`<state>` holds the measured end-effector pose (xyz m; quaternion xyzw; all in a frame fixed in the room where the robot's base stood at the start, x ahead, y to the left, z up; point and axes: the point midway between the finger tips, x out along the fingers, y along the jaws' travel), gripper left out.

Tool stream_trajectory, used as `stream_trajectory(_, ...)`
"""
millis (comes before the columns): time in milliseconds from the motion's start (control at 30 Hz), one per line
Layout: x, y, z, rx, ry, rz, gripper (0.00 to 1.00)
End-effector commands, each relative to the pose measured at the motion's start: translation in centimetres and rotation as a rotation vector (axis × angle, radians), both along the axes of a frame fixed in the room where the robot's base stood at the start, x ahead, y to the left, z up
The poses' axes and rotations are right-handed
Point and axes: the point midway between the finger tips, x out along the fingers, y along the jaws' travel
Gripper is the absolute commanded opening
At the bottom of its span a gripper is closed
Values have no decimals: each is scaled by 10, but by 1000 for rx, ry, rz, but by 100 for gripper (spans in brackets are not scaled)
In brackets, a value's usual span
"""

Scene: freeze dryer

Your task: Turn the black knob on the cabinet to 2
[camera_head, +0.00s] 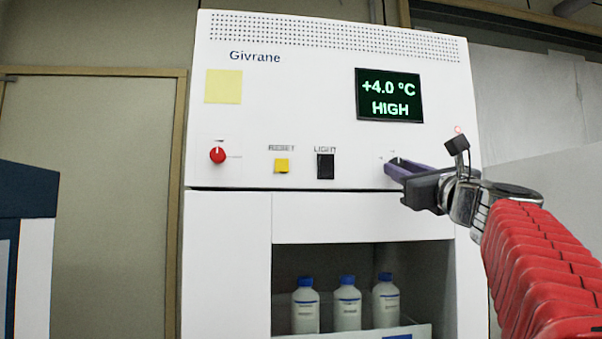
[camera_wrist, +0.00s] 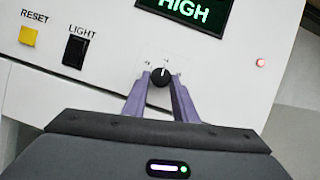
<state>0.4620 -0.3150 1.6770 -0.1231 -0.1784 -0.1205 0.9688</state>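The black knob (camera_wrist: 160,77) is on the white cabinet front, below the display (camera_wrist: 196,10). Its white pointer mark points up, leaning slightly right in the tilted wrist view. The small labels around it are too small to read. My gripper (camera_wrist: 161,80) has its two purple fingers apart, one at each side of the knob. I cannot tell whether they touch it. In the head view my gripper (camera_head: 392,167) reaches in from the right and covers most of the knob. The display (camera_head: 389,96) reads +4.0 °C HIGH.
A red knob (camera_head: 218,155), a yellow RESET button (camera_head: 281,166) and a black LIGHT switch (camera_head: 325,166) are to the left on the same panel. A small red lamp (camera_wrist: 260,62) is at the right. Below, three bottles (camera_head: 347,309) stand in an open compartment.

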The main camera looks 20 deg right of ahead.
Motion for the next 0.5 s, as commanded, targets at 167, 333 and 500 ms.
stream_trajectory(167,0,0,0,0,0,0,12)
stream_trajectory(333,0,0,0,0,0,1,2)
stream_trajectory(500,0,0,0,-7,2,0,2)
